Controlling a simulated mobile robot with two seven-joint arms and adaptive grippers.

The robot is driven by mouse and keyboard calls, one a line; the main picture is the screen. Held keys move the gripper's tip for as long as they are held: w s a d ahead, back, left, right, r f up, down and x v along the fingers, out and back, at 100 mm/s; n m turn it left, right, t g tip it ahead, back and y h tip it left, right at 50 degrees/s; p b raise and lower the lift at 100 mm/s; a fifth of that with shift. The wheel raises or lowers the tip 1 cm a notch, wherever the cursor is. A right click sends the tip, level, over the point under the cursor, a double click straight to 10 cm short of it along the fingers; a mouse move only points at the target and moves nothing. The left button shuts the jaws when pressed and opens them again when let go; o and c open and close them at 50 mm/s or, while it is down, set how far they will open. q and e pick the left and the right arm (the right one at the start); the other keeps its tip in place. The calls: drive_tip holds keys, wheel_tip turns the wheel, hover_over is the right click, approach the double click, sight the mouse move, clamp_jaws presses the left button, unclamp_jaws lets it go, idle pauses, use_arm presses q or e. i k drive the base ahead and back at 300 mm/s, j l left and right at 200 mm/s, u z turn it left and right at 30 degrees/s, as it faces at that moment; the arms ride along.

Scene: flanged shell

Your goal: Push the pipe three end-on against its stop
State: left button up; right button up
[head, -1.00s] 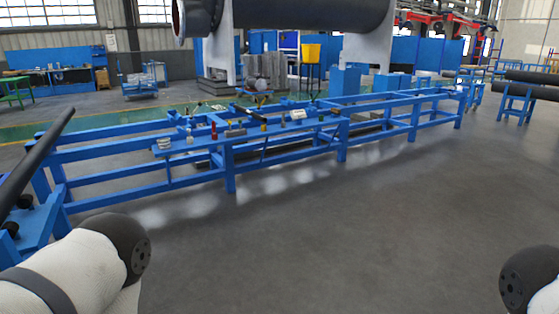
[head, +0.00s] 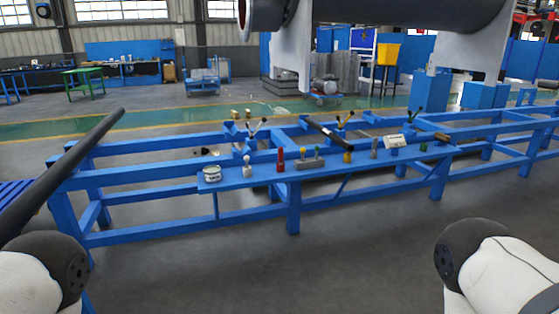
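A long dark pipe (head: 75,165) slants up from the left edge, its far end near the left end of a blue frame bench (head: 155,232). A shorter dark pipe (head: 326,132) lies slanted across the middle of the bench frame, behind its front shelf. I cannot tell which pipe is pipe three, nor make out its stop. Only rounded white and dark links of my arms show at the lower left and lower right corners. Neither gripper is in view.
The front shelf (head: 262,180) holds a white tin (head: 212,174), a red bottle (head: 280,160), a white box (head: 395,142) and other small items. The floor (head: 355,260) before the bench is clear.

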sight(346, 145)
drive_tip(key=i+z, duration=0.25)
drive_tip(key=i, duration=0.65)
drive_tip(key=i+j+z, duration=0.25)
drive_tip(key=i, duration=0.7)
drive_tip(key=l, duration=0.1)
